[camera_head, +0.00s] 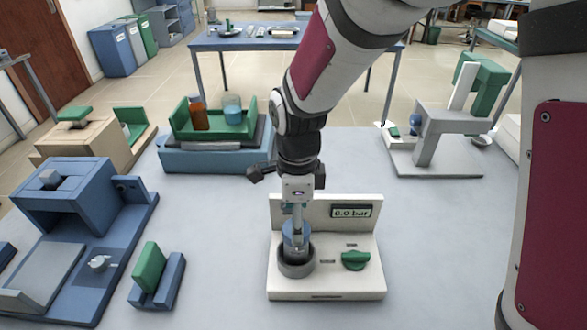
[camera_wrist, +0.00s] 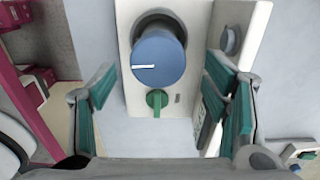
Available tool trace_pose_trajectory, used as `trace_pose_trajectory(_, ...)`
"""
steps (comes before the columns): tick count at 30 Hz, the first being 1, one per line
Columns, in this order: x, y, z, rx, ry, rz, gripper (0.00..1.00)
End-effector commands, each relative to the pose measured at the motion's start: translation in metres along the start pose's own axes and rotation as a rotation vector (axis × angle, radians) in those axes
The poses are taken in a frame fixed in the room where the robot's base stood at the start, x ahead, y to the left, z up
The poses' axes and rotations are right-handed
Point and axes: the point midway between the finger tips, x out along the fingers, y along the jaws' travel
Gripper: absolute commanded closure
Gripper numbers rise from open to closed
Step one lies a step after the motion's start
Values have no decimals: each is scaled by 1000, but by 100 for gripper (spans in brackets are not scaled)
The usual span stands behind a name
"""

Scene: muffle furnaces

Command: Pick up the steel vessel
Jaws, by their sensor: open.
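A pressure station (camera_head: 335,283) with a cream base and an upright back panel stands on the bench. On it a grey cylindrical body (camera_head: 297,262) carries a blue top (camera_head: 296,238); this appears to be the steel vessel. In the wrist view its round blue cap (camera_wrist: 158,62) bears a white line, with a dark grey ring behind it. My gripper (camera_head: 294,200) is above it in the head view. In the wrist view my gripper (camera_wrist: 162,84) is open, its green-padded fingers apart on either side of the cap and not visibly touching it. The vessel's lower part is hidden.
The station has a green knob (camera_head: 356,260) and a display (camera_head: 352,212) reading 0.0 bar. A blue furnace-like unit (camera_head: 62,205) and a green-and-blue block (camera_head: 155,275) stand left. A blue tray unit (camera_head: 215,160) is behind, a grey stand (camera_head: 440,140) at right. Bench is clear right of the station.

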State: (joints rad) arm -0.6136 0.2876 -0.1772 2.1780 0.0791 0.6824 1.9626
Motion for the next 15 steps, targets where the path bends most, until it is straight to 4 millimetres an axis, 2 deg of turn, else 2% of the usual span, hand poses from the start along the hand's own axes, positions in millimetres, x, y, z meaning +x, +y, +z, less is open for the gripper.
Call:
trace_pose_trajectory(3, 18, 0, 0, 0, 2, 3, 31)
trace_pose_trajectory(10, 32, 1, 0, -1, 1, 1, 31)
trace_pose_trajectory(15, 56, 3, 0, 0, 2, 4, 31)
